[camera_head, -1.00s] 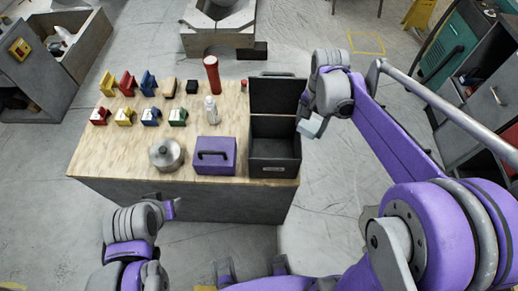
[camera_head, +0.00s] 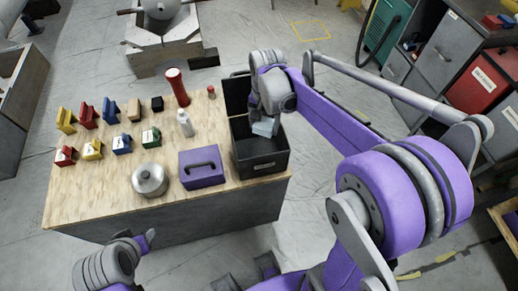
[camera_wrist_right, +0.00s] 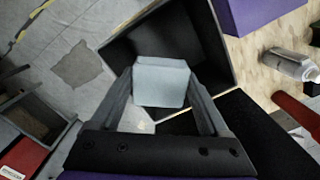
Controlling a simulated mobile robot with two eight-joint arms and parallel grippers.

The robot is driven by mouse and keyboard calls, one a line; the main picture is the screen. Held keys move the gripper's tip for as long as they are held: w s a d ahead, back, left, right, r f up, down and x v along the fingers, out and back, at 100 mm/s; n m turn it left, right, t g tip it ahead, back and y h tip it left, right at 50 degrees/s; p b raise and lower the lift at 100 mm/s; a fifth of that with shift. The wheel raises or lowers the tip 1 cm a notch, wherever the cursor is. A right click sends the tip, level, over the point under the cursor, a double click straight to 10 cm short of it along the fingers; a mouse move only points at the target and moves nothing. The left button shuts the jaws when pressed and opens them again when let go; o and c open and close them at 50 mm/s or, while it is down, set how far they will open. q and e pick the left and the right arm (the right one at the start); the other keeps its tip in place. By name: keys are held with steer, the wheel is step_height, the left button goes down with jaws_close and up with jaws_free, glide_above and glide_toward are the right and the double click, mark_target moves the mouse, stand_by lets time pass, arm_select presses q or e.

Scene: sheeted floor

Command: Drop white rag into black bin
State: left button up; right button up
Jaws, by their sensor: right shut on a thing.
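The white rag (camera_wrist_right: 161,82) shows as a pale block between the fingers of my right gripper (camera_wrist_right: 160,95) in the wrist view. In the head view, the right gripper (camera_head: 266,120) holds the rag (camera_head: 265,127) over the right part of the open black bin (camera_head: 262,166). The bin stands at the table's right end, and its dark inside shows behind the rag in the wrist view (camera_wrist_right: 215,50). I cannot tell how far the rag is above the rim. My left gripper (camera_head: 147,240) is in front of the table; its fingers are too small to judge.
The wooden table (camera_head: 90,195) holds a purple box (camera_head: 202,168) beside the bin, a metal pot (camera_head: 150,180), a white bottle (camera_head: 185,124), a red cylinder (camera_head: 177,88) and several coloured items.

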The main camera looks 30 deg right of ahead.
steer(key=shift+f+b, duration=0.9)
steer(key=shift+f, duration=0.9)
steer(key=o, duration=1.3)
step_height(320, 180, up, 11)
steer(key=shift+w+d+f+p, duration=0.1)
steer(key=shift+p, duration=0.35)
steer(key=s+a+f+n+t, duration=0.2)
steer(key=s+n, duration=0.1)
steer(key=s, duration=0.2)
steer(key=s+a+f+n+t+p, duration=0.1)
steer(key=s+a+f+n, duration=0.1)
steer(key=s, duration=0.3)
steer(key=s+a+f+n+t+p, duration=0.1)
steer(key=s+a+f+n+t, duration=0.1)
steer(key=s+n, duration=0.3)
steer(key=shift+s+a+f+t, duration=0.3)
steer(key=shift+a+f, duration=0.15)
steer(key=shift+f, duration=0.2)
